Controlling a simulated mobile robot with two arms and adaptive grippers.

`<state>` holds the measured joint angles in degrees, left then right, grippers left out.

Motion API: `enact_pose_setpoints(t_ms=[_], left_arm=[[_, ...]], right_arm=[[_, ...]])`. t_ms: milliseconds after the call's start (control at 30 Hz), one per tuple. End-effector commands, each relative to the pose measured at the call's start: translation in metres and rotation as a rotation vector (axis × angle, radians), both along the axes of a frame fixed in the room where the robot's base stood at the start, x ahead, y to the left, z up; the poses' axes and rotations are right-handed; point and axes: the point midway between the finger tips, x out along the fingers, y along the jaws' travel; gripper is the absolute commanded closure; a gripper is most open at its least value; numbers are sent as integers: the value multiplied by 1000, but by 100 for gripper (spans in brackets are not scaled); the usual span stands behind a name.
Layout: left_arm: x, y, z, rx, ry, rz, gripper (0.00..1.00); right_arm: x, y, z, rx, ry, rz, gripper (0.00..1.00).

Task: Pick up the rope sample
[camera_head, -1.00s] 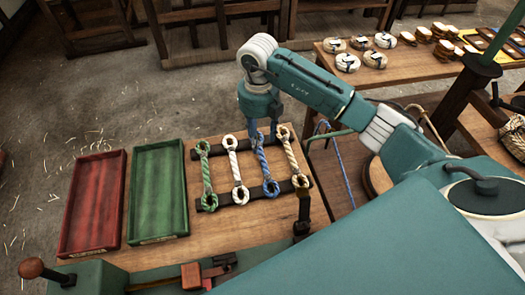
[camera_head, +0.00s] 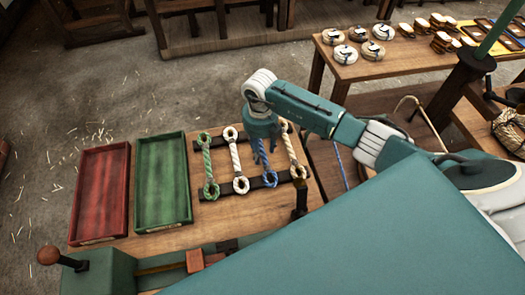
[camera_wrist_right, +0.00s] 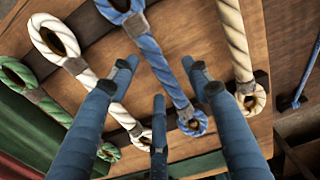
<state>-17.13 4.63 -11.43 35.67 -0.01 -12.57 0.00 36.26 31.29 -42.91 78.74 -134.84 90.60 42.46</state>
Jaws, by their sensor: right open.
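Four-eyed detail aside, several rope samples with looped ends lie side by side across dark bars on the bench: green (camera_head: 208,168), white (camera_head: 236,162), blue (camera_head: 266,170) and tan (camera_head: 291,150). My right gripper (camera_head: 262,152) is just over the blue sample and hides its upper part. In the right wrist view, my open right gripper (camera_wrist_right: 160,82) has its fingers spread, with the blue sample (camera_wrist_right: 165,72) running between them. The white sample (camera_wrist_right: 78,66) lies to the left and the tan one (camera_wrist_right: 235,40) to the right. Contact cannot be told. My left gripper is not in view.
A red tray (camera_head: 99,195) and a green tray (camera_head: 161,180) stand left of the samples. A dark post (camera_head: 300,198) rises near the tan sample. A table (camera_head: 385,68) with coiled ropes is at the back right.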

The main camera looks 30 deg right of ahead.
Motion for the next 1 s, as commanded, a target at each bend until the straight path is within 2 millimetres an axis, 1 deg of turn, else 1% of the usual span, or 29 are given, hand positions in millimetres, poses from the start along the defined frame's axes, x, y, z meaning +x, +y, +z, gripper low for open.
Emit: enact_pose_setpoints(t_ms=[33,167,200,233,267,533,667,767,867,1000], left_arm=[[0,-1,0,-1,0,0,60],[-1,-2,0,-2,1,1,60],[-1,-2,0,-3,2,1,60],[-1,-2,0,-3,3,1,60],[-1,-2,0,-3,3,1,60],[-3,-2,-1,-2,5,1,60],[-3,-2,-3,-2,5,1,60],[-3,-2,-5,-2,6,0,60],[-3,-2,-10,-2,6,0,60],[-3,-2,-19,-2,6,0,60]], right_arm=[[0,0,0,0,0,0,58],[0,0,0,0,0,0,84],[0,0,0,0,0,-1,92],[0,0,0,0,0,-1,98],[0,0,0,0,0,-1,100],[0,0,1,0,-1,-1,100],[1,0,7,1,-2,-1,100],[1,-1,16,0,-3,-2,100],[2,-1,32,1,-5,1,100],[2,-1,64,-1,-8,1,100]])
